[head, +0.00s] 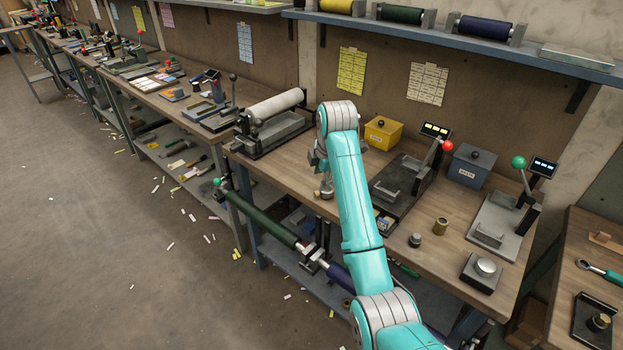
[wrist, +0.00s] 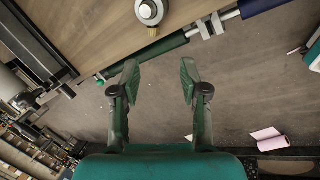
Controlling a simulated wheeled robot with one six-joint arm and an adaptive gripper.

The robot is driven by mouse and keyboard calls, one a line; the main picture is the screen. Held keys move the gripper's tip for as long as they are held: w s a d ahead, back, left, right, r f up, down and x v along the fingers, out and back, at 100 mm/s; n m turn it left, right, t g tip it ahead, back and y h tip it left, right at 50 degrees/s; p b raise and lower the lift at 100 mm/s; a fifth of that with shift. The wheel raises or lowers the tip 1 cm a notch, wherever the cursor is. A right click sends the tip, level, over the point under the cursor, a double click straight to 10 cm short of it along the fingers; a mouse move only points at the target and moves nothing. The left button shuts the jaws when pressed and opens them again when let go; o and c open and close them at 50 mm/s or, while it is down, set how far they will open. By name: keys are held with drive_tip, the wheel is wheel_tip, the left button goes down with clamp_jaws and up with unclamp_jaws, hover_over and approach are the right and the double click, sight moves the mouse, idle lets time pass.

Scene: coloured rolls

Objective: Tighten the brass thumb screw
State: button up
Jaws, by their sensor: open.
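A similar round piece (wrist: 150,12) shows at the wrist view's top edge, ahead of the fingers.
The wooden bench (head: 459,244) holds a roller tray (head: 270,128), a yellow box (head: 382,133), a grey-blue box (head: 471,166) and lever presses. A green-handled wrench (head: 604,271) lies on the right bench. A green roller (head: 258,220) lies low in front.

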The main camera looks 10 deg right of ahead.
sight(316, 193)
drive_tip(key=x, duration=0.7)
drive_tip(key=w+x, duration=0.1)
drive_tip(key=x, duration=0.2)
clamp_jaws()
